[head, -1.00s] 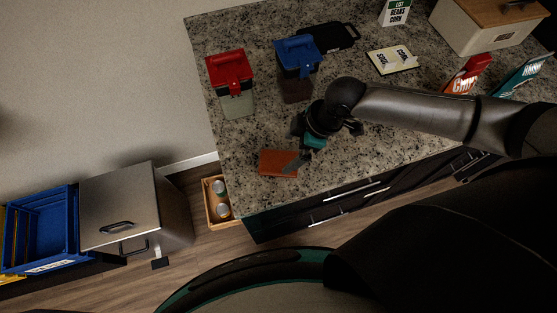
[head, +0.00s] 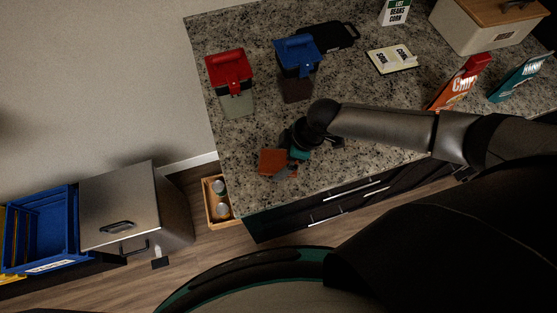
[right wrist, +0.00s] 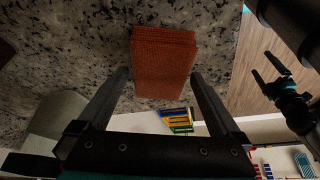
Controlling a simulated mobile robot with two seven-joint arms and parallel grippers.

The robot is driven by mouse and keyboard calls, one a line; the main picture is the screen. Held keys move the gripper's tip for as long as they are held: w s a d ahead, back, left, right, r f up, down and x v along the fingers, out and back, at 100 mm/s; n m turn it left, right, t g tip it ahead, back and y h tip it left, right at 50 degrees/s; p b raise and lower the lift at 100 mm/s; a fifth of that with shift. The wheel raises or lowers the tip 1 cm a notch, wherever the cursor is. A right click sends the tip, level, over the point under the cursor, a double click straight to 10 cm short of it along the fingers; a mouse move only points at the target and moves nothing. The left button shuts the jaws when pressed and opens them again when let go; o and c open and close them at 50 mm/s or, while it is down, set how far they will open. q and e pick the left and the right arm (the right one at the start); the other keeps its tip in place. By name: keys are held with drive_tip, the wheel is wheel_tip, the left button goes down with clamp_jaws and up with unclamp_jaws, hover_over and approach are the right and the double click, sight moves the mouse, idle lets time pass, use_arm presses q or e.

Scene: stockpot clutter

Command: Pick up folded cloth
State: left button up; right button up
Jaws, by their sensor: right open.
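The folded cloth (head: 271,160) is a rust-orange, layered rectangle lying on the granite counter near its front left corner. In the right wrist view the cloth (right wrist: 163,62) lies between and ahead of the two fingers. My right gripper (head: 287,168) is open over the cloth and hides part of its right side. In the right wrist view my right gripper (right wrist: 160,75) has one finger to each side of the cloth, with gaps showing. My left gripper (right wrist: 263,63) shows at the right of that view, over the floor, with its fingers apart.
A red-lidded canister (head: 231,83) and a blue-lidded canister (head: 297,68) stand behind the cloth. A sign card (head: 392,60), a snack bag (head: 461,83) and a wooden-lidded bin (head: 481,35) are farther right. An open drawer (head: 210,215) holds cans below the counter's left edge.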

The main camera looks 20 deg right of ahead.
sight(281, 160)
drive_tip(key=shift+f, duration=0.25)
idle(0.4)
drive_tip(key=c, duration=1.3)
wheel_tip(281, 160, up, 21)
drive_tip(key=shift+f+p, duration=0.2)
drive_tip(key=shift+p, duration=0.35)
drive_tip(key=shift+c, duration=0.2)
drive_tip(key=o, duration=1)
drive_tip(key=c, duration=0.7)
